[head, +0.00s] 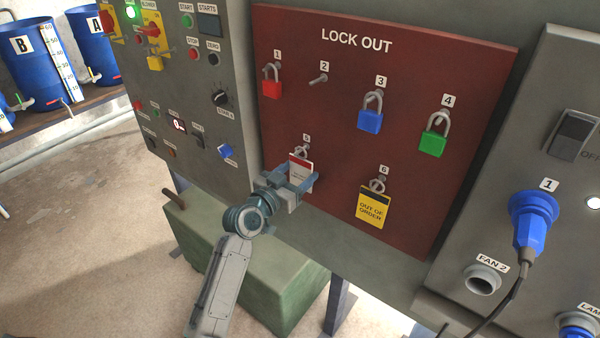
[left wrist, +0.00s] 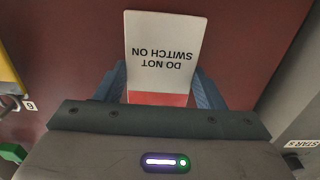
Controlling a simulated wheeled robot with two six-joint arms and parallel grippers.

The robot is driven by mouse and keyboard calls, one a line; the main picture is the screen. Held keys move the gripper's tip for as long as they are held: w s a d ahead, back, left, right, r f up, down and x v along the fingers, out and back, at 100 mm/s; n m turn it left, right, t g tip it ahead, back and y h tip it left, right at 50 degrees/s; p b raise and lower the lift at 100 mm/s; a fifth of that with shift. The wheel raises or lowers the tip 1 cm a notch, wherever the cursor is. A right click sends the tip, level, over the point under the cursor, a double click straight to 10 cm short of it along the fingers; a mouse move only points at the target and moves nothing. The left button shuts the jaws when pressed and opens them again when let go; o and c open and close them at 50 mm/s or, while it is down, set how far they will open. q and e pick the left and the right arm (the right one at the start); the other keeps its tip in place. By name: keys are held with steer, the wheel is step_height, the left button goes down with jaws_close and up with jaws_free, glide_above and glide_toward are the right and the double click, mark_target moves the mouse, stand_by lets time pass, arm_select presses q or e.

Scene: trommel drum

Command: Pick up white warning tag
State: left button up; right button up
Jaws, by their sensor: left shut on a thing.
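The white warning tag (head: 301,168) with a red band hangs at hook 5 on the red lock out board (head: 330,125). In the left wrist view the tag (left wrist: 162,50) reads "DO NOT SWITCH ON" upside down and sits between the two blue fingers. My left gripper (head: 293,180) is shut on the tag, in front of the board; it also shows in the left wrist view (left wrist: 162,88). The head view does not clearly show whether the tag's loop is still on the hook. My right gripper is not in view.
A yellow "OUT OF ORDER" tag (head: 373,208) hangs on hook 6. Red (head: 272,88), blue (head: 370,120) and green (head: 433,142) padlocks hang above; hook 2 (head: 318,79) is bare. A green box (head: 250,275) stands below. A blue plug (head: 533,220) is at right.

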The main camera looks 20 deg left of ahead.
arm_select(q)
steer(key=shift+r, duration=0.1)
steer(key=shift+r+b, duration=0.35)
steer(key=shift+r, duration=0.35)
steer(key=b+v, duration=0.2)
steer(key=v, duration=1.6)
steer(key=shift+r, duration=0.4)
steer(key=shift+s+p, duration=0.15)
steer(key=shift+p, duration=0.25)
